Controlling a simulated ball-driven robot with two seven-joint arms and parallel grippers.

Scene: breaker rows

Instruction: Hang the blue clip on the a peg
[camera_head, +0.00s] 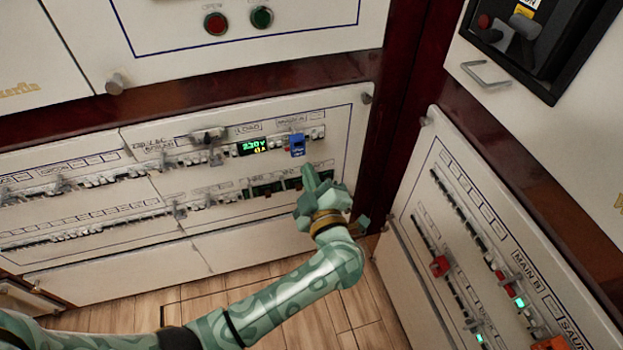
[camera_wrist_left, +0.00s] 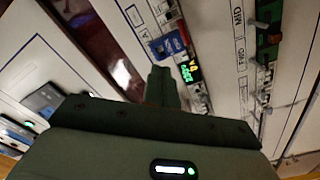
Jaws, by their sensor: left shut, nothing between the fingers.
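The blue clip (camera_head: 297,145) is at the right end of the upper breaker row on the left cabinet panel. It also shows in the left wrist view (camera_wrist_left: 168,46), just beyond my fingertips. I cannot tell whether it hangs on a peg or sits on a breaker. My left gripper (camera_head: 309,172) is just below the clip in the head view, its fingers (camera_wrist_left: 162,76) together and empty, apart from the clip. Small grey pegs (camera_head: 180,212) stand out from the panel; no lettering marks a peg clearly. My right gripper is not in view.
A lit green display (camera_head: 252,146) sits left of the clip. A dark red post (camera_head: 392,115) separates this panel from the right panel (camera_head: 408,240), which carries a red block (camera_head: 439,266) and an orange one (camera_head: 550,343). A handle (camera_head: 485,78) juts out above. The wooden floor (camera_head: 110,318) is clear.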

